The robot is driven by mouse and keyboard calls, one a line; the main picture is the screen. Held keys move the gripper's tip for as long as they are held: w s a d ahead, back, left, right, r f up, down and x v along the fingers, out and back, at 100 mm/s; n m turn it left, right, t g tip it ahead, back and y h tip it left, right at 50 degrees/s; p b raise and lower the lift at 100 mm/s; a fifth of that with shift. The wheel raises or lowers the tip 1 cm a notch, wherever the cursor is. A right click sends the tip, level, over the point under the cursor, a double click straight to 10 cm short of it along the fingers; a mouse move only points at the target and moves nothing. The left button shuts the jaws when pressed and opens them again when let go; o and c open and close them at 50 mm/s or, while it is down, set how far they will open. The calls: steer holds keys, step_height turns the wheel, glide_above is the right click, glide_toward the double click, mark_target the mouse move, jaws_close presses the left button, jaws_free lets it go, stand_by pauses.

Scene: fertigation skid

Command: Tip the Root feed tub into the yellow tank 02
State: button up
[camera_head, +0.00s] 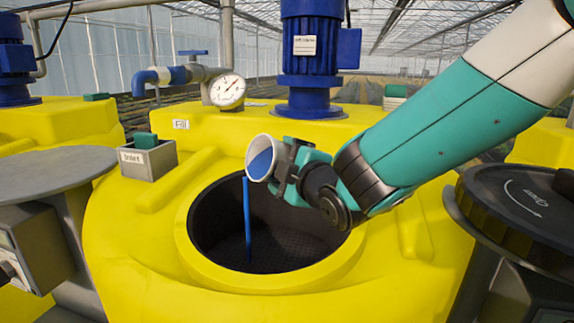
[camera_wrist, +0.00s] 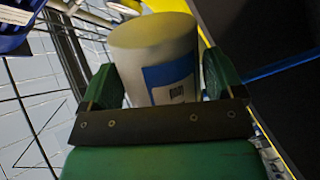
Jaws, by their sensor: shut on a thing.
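My gripper (camera_head: 290,165) is shut on a white tub (camera_head: 249,160) and holds it tilted above the open mouth of the yellow tank (camera_head: 130,240). Blue liquid (camera_head: 247,215) runs from the tub's rim in a thin stream down into the dark opening. Some blue shows inside the tub. In the wrist view the tub (camera_wrist: 150,45) sits between the two green fingers (camera_wrist: 160,88), with a blue and white label on its side. The label's words are too small to read, and no tank number shows.
A blue motor (camera_head: 310,60) and a pressure gauge (camera_head: 227,91) stand behind the opening. A grey box marked Inlet (camera_head: 147,160) is at the left. A round black lid (camera_head: 520,205) is at the right, and a grey round plate (camera_head: 50,178) at the left.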

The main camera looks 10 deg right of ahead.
steer(key=d, duration=0.7)
steer(key=shift+w+d, duration=0.15)
steer(key=shift+d, duration=0.05)
stand_by(0.3)
steer(key=shift+r, duration=0.1)
steer(key=shift+n, duration=0.6)
steer(key=shift+s+a+r, duration=0.1)
steer(key=shift+a+r, duration=0.15)
steer(key=shift+a, duration=0.85)
steer(key=shift+s+a+r, duration=0.1)
steer(key=shift+a+r, duration=0.1)
steer(key=shift+a, duration=0.85)
steer(key=shift+s+a+r+n+t, duration=0.1)
steer(key=shift+r+n+t, duration=0.25)
steer(key=shift+n, duration=0.45)
steer(key=shift+s+a+r+n, duration=0.15)
steer(key=shift+a+r+n, duration=0.2)
steer(key=shift+n, duration=0.45)
